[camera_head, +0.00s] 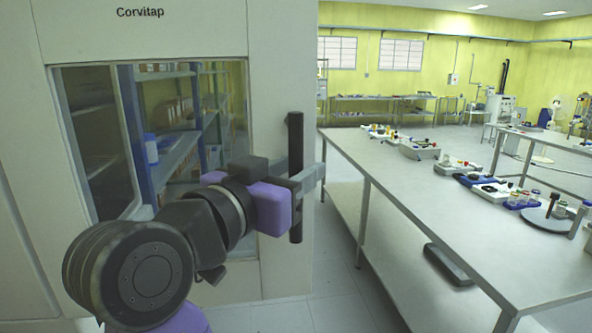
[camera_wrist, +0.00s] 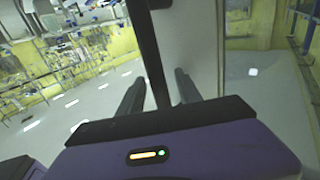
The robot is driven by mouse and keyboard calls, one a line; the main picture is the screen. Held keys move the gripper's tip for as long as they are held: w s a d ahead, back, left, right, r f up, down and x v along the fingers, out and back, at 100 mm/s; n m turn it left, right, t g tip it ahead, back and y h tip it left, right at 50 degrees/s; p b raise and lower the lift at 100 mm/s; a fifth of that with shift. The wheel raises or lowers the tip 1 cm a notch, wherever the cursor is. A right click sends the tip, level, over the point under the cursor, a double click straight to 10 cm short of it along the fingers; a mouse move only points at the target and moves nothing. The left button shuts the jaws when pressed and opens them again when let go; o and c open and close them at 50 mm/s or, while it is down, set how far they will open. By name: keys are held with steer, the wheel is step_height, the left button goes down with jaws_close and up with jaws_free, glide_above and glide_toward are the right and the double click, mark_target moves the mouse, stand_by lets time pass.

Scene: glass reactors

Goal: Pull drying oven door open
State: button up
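The drying oven (camera_head: 280,60) is a tall pale cabinet marked "Corvitap", with a large window (camera_head: 175,130) in its front. I cannot tell for sure whether its door is fully shut. A black upright bar handle (camera_head: 296,135) stands at the right of the front; it also shows in the wrist view (camera_wrist: 146,35). My gripper (camera_head: 308,182) is at the lower half of the handle. In the wrist view my gripper (camera_wrist: 158,85) has its two fingers apart, one on each side of the bar, with narrow gaps showing. My arm hides the lower window.
A long grey bench (camera_head: 400,185) with small lab items stands to the right, with a lower shelf. A strip of clear floor (camera_head: 340,270) lies between the oven and the bench. More benches line the yellow far wall.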

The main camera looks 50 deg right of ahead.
steer(key=b+v, duration=0.1)
steer(key=v, duration=0.6)
steer(key=shift+a+b, duration=0.35)
steer(key=shift+a, duration=0.05)
stand_by(0.3)
